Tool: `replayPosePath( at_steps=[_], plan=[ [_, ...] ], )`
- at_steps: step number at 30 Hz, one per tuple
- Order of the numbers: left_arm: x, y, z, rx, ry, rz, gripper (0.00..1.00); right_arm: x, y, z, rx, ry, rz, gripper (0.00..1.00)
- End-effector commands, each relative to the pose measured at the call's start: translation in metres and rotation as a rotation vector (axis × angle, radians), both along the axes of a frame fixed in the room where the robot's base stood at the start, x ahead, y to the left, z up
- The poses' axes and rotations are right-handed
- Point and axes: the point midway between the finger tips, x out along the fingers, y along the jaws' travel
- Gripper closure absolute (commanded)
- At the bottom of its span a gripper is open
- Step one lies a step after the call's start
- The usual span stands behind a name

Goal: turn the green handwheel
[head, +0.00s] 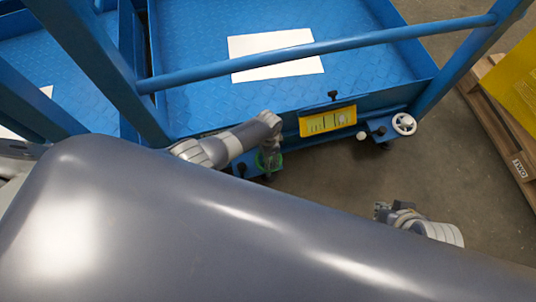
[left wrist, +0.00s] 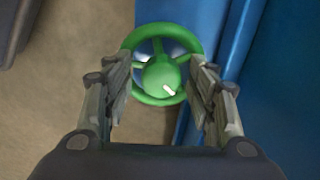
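The green handwheel (left wrist: 162,76) shows almost whole in the left wrist view, with a round rim, spokes and a hub bearing a small white mark. In the head view the green handwheel (head: 272,167) is mostly hidden behind my left gripper (head: 268,157), at the front edge of the blue platform. My left gripper (left wrist: 162,68) is open, one finger at each side of the rim; I cannot tell whether they touch it. My right gripper (head: 382,210) is over the floor, away from the wheel; its fingers are too small to read.
The blue platform (head: 365,62) has a rail (head: 320,48) across it and a white sheet (head: 275,55) on its deck. A wooden pallet (head: 495,110) stands right. Floor between is clear.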

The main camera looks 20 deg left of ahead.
Motion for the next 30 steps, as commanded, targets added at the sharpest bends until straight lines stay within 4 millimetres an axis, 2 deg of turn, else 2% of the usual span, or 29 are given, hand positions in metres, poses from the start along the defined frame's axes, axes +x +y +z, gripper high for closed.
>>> replayPosePath(
  at_steps=[14, 23, 30],
  plan=[
    [0.001, 0.001, 0.007, 0.0, -0.002, 0.003, 0.46, 0.0, 0.0, 0.0, 0.0, 0.001, 0.001, 1.0],
    [0.001, 0.001, 0.033, 0.0, -0.003, 0.002, 0.46, 0.0, 0.0, 0.0, 0.0, 0.001, 0.0, 1.0],
    [0.001, 0.001, 0.062, -0.001, -0.004, 0.001, 0.46, 0.0, 0.0, 0.0, 0.0, 0.0, 0.0, 1.0]
  ],
)
